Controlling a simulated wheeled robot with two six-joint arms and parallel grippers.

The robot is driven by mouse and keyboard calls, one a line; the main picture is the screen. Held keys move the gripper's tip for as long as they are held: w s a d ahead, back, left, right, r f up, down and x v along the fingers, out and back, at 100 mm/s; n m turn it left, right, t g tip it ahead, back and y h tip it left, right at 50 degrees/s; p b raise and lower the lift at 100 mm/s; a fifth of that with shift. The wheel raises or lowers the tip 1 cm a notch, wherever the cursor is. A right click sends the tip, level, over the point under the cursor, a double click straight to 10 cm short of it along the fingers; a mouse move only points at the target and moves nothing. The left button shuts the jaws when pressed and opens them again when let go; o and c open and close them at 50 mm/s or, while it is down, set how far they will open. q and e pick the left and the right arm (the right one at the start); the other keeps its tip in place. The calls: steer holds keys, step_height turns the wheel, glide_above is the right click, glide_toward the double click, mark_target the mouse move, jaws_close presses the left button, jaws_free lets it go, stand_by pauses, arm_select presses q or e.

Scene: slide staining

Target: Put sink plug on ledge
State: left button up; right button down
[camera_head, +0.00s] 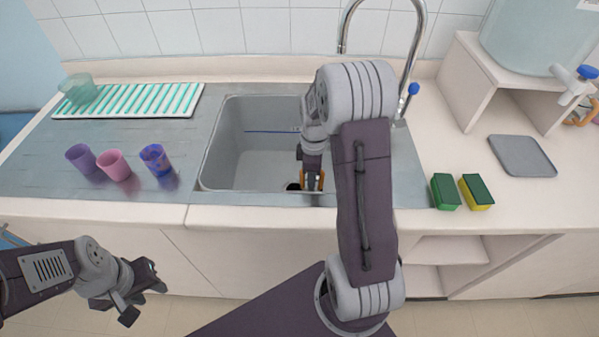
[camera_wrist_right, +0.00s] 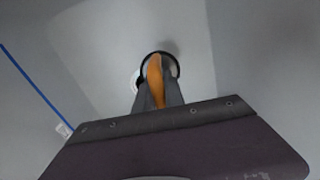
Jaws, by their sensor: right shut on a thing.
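The grey sink (camera_head: 235,150) is set into the metal counter in the head view. My right gripper (camera_head: 311,182) reaches down into it near its front wall. Whether the plug touches the floor I cannot tell. The pale ledge (camera_head: 275,89) runs behind the sink. My left gripper (camera_head: 145,290) is open and empty in front of the counter.
A curved tap (camera_head: 417,45) stands behind the sink. Several cups, including a pink cup (camera_head: 114,165), stand left, near a striped drying rack (camera_head: 128,101). Two sponges (camera_head: 446,192) and a grey tray (camera_head: 522,156) lie right. A thin blue line (camera_wrist_right: 30,82) crosses inside the sink.

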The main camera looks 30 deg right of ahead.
mark_target(322, 179)
steer(key=shift+s+d+r, duration=0.2)
steer(key=shift+s+r, duration=0.4)
steer(key=shift+s, duration=0.35)
steer(key=shift+s+d+r, duration=0.2)
steer(key=shift+s+r, duration=0.4)
steer(key=shift+s, duration=0.35)
